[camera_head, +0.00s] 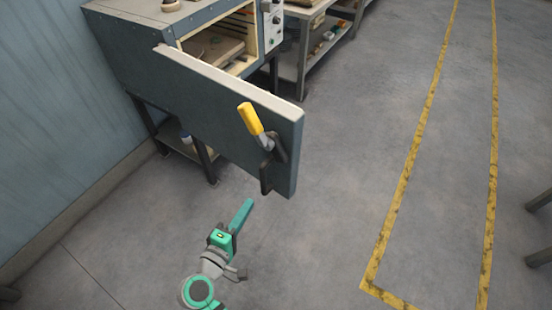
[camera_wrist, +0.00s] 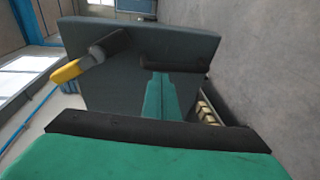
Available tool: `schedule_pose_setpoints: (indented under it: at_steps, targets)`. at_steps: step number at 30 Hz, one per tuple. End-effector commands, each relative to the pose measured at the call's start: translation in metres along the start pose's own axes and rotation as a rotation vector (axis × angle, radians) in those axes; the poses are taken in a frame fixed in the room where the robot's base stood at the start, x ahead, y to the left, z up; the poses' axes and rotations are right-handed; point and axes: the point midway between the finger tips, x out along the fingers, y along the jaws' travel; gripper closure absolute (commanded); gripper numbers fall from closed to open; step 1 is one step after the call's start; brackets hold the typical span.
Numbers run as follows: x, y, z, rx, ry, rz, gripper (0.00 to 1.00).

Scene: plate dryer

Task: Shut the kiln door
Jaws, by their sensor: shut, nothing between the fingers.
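The kiln (camera_head: 140,45) stands at the upper left on a dark stand. Its grey door (camera_head: 200,95) hangs wide open, swung out toward the lower right, and the lit chamber shows behind it. A lever handle with a yellow grip (camera_head: 250,119) and a dark bracket sits near the door's free end. My gripper (camera_head: 246,208) is below and in front of the door's free end, its fingers together and empty. In the wrist view the door (camera_wrist: 125,70) is ahead of my gripper (camera_wrist: 160,85), with the yellow grip (camera_wrist: 68,71) to the left. I cannot tell whether the fingertips touch the door.
A control box (camera_head: 273,25) is at the kiln's right side. A workbench with a shelf (camera_head: 318,50) stands beyond it. A wall is at the left. Open floor (camera_head: 350,170) with yellow lines lies to the right. Dark legs (camera_head: 540,200) show at the right edge.

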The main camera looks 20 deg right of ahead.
Motion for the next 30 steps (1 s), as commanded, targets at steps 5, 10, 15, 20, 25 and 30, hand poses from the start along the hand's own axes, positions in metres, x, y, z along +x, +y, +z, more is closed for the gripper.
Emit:
schedule_pose_setpoints:
  at_steps: [5,10,15,20,25,30]
  targets:
    - [0.003,0.054,-0.007,-0.020,-0.154,0.106,1.00]
    - [0.000,0.077,-0.006,-0.022,-0.235,0.146,1.00]
    - [0.008,0.082,-0.003,-0.024,-0.253,0.154,1.00]
    - [0.031,0.086,0.004,-0.023,-0.254,0.153,1.00]
    - [0.062,0.091,0.011,-0.023,-0.253,0.153,1.00]
    - [0.092,0.096,0.019,-0.022,-0.252,0.153,1.00]
